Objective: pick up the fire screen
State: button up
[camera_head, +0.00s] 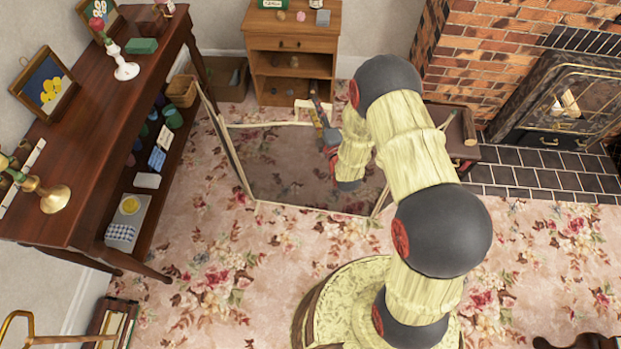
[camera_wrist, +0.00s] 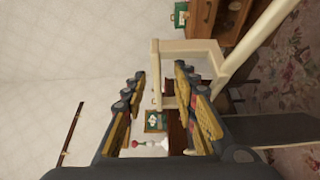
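The fire screen (camera_head: 300,178) stands upright on the carpet in the middle of the head view. It has a pale frame, a dark see-through centre panel, angled side wings and a pale handle (camera_head: 303,104) on its top rail. My gripper (camera_head: 320,112) is beside this handle, partly hidden by my own arm. In the wrist view my gripper (camera_wrist: 160,88) is open, with yellow-padded fingers on both sides. The fire screen's handle (camera_wrist: 155,65) shows in the gap between the fingertips or just beyond; I cannot tell which. Contact is not visible.
A dark console table (camera_head: 100,110) with frames and candlesticks stands left. A wooden cabinet (camera_head: 290,45) is behind the screen. A small dark wooden stand (camera_head: 462,135) and the brick fireplace (camera_head: 480,60) are right. Patterned carpet (camera_head: 210,270) is clear in front of the screen.

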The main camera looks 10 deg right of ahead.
jog(key=w+b, duration=0.2)
jog(key=w, duration=0.3)
jog(key=shift+w+r, duration=0.1)
jog(key=shift+w, duration=0.3)
jog(key=shift+c, duration=1.3)
jog(key=c, duration=0.4)
grip_shut()
jog(key=shift+w+r, duration=0.1)
jog(key=shift+r, duration=0.1)
